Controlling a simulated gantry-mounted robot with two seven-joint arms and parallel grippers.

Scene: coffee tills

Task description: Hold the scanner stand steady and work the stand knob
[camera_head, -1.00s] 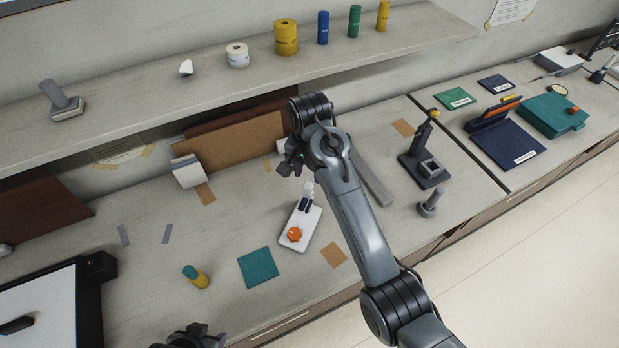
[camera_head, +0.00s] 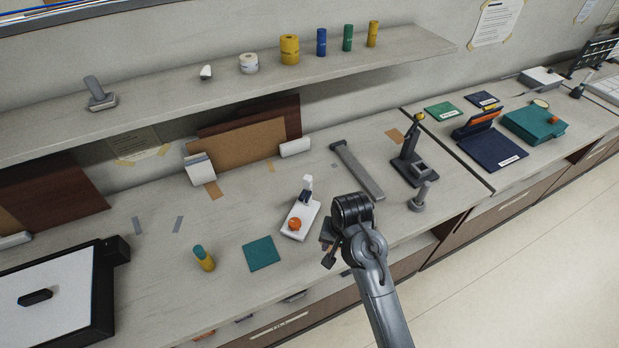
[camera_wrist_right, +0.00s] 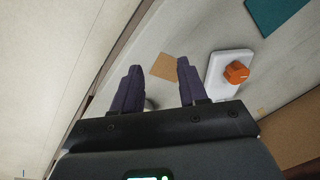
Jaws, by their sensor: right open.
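The scanner stand appears to be the white base (camera_head: 313,211) with a short upright post (camera_head: 307,187) at its far end. The orange knob (camera_head: 295,224) sits on its near end. In the right wrist view the white base (camera_wrist_right: 219,84) and orange knob (camera_wrist_right: 236,72) lie to the right of my fingers. My right gripper (camera_head: 327,252) is open and empty, just right of and nearer than the base, apart from it; its two dark fingers (camera_wrist_right: 159,68) are spread. My left gripper is not in view.
A teal mat (camera_head: 261,254) and a yellow-green cylinder (camera_head: 204,258) lie to the left. A grey bar (camera_head: 358,170), a dark stand with a yellow top (camera_head: 413,165) and a grey peg (camera_head: 419,197) are to the right. A shelf (camera_head: 230,88) overhangs the counter's back.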

